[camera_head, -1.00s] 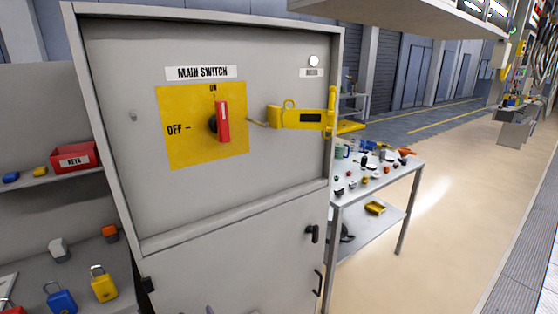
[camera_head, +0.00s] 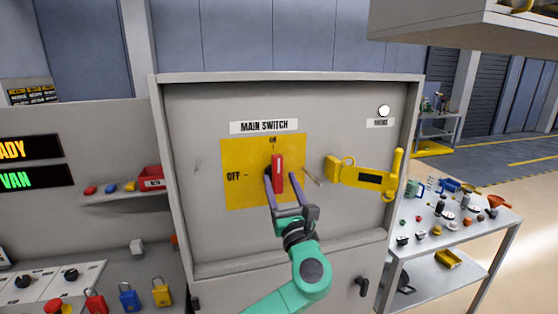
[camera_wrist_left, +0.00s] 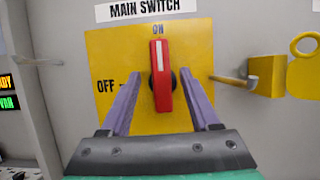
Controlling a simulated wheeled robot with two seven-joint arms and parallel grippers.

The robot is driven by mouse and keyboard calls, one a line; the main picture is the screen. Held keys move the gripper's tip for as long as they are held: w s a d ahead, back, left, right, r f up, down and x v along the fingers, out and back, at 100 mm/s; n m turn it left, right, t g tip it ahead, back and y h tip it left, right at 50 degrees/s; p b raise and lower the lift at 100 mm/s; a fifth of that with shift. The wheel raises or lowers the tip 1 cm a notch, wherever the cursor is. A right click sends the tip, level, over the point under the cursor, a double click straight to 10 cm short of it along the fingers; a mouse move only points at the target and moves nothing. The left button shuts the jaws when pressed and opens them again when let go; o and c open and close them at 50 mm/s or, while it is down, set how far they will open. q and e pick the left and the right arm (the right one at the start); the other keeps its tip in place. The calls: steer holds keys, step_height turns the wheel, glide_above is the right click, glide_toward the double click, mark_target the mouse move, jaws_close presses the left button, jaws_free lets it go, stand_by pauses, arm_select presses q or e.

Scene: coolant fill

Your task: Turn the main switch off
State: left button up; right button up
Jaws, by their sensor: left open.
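The main switch is a red handle (camera_head: 278,174) on a yellow plate (camera_head: 234,193) on the grey cabinet. The handle stands upright, toward the ON mark at the top; OFF is marked on the left. My left gripper (camera_head: 277,183) is in front of the handle, open, with a purple finger on each side of it. In the left wrist view the red handle (camera_wrist_left: 161,76) stands between the spread fingers, with a gap on both sides. I cannot tell how deep the fingers reach. My right gripper is not in view.
A yellow hasp (camera_head: 372,178) is mounted right of the switch, with a thin peg beside the plate. Padlocks (camera_head: 128,297) and a red key box (camera_head: 150,177) are at left. A table with small parts (camera_head: 455,227) stands at right.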

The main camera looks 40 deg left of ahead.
mark_target(280, 173)
arm_select(q)
steer(key=p+x, duration=0.1)
steer(key=x, duration=0.2)
steer(key=shift+w+r, duration=0.2)
steer(key=shift+w, duration=0.05)
steer(key=shift+w+a, duration=0.1)
steer(key=shift+a, duration=0.3)
jaws_close()
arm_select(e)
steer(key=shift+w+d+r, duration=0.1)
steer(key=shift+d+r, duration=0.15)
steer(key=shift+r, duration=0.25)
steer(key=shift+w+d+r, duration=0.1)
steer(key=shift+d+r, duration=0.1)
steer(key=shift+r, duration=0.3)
